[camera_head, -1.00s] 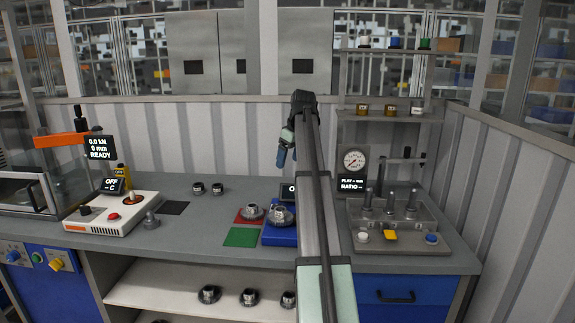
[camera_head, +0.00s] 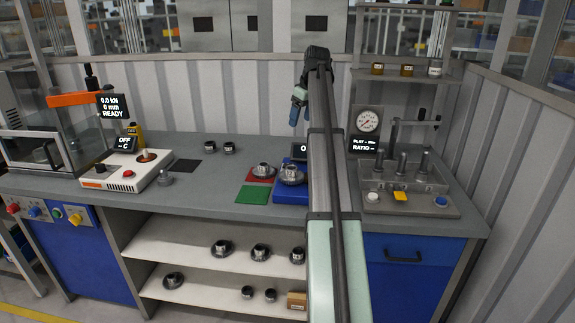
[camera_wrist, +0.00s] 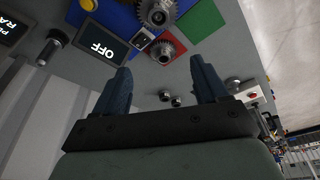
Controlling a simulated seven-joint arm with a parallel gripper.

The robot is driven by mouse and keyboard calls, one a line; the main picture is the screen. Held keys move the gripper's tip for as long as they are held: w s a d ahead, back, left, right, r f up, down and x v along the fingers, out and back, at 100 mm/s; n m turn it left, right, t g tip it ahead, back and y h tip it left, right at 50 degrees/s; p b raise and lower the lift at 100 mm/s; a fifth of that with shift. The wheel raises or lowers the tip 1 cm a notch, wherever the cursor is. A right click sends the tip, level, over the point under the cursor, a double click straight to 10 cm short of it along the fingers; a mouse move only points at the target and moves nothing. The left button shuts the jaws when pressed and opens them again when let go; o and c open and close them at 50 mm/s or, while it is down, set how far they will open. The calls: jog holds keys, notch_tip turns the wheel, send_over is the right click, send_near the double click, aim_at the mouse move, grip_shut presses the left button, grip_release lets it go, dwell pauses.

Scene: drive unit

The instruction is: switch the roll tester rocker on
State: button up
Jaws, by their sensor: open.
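The blue roll tester (camera_head: 287,197) stands on the bench in the head view, with a metal gear part on it. Its dark display (camera_head: 299,151) is partly behind my arm there. In the wrist view the display (camera_wrist: 100,43) reads OFF, upside down. A small rocker (camera_wrist: 142,38) shows beside the display, on the tester's blue body; I cannot make it out in the head view. My gripper (camera_wrist: 161,65) is open and empty, its two blue fingers apart. In the head view, my gripper (camera_head: 298,105) is raised above the bench, beyond the tester, touching nothing.
A green mat (camera_head: 252,195) and a red mat (camera_head: 260,173) with a gear part lie left of the tester. A gauge stand (camera_head: 367,121) and a grey fixture (camera_head: 415,203) with upright pins stand at right. The bench's middle left is mostly clear.

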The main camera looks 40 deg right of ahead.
jog(key=shift+d+f, duration=0.1)
jog(key=shift+f, duration=0.35)
jog(key=shift+c, duration=0.8)
jog(key=shift+g+y, duration=0.4)
jog(key=shift+y, duration=0.2)
jog(key=w+d+f, duration=0.1)
jog(key=w+f, duration=0.1)
jog(key=w+d+f, duration=0.3)
jog(key=w+f, duration=0.1)
jog(key=shift+w+d+f, duration=0.2)
jog(key=shift+d+f, duration=0.05)
jog(key=shift+f, duration=0.15)
jog(key=c, duration=0.7)
jog(key=w+n, duration=0.1)
jog(key=w+d+n, duration=0.1)
jog(key=w+f+n, duration=0.1)
jog(key=shift+w+d+y, duration=0.35)
jog(key=shift+d+y, duration=0.05)
grip_shut()
jog(key=shift+a+r+n, duration=0.1)
jog(key=shift+n, duration=0.85)
jog(key=shift+a+r+n, duration=0.1)
jog(key=shift+n, duration=0.85)
